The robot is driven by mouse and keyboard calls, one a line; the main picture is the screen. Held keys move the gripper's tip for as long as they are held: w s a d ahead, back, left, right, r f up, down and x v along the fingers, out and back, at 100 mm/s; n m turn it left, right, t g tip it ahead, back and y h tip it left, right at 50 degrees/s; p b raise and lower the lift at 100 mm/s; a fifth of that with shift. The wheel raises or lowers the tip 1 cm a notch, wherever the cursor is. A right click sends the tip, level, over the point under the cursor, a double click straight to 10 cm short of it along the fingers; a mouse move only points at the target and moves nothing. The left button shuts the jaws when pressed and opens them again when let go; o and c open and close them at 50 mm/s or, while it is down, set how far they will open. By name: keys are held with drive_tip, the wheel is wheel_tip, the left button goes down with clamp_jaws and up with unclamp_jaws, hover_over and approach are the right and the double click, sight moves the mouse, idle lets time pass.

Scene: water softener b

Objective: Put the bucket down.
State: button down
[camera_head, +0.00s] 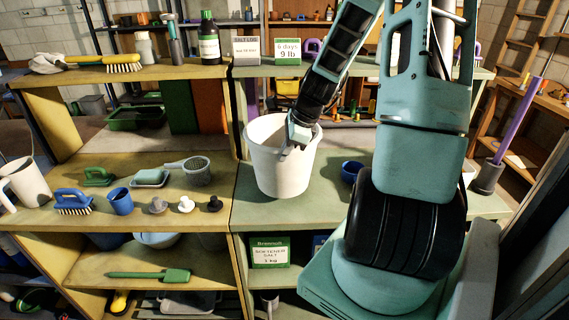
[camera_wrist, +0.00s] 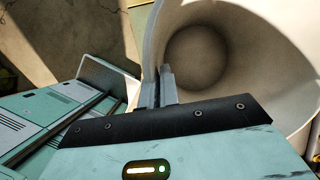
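My gripper (camera_head: 299,138) is at the bucket's near right rim, pointing down. In the wrist view, my gripper's fingers (camera_wrist: 163,86) are close together on the bucket's wall, and the empty inside of the bucket (camera_wrist: 215,60) opens to the right. The outer side of the wall is mostly hidden by the fingers.
A blue cup (camera_head: 351,171) stands right of the bucket. On the yellow shelf to the left are a blue mug (camera_head: 120,201), a blue brush (camera_head: 73,201), several small knobs and a grey strainer (camera_head: 196,171). A purple-handled tool (camera_head: 517,125) stands at the right.

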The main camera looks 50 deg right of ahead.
drive_tip(key=shift+f, duration=1.95)
drive_tip(key=c, duration=2.1)
unclamp_jaws()
drive_tip(key=shift+f, duration=0.15)
drive_tip(key=o, duration=0.5)
drive_tip(key=shift+c, duration=0.2)
drive_tip(key=b+v, duration=0.1)
drive_tip(key=v, duration=1.1)
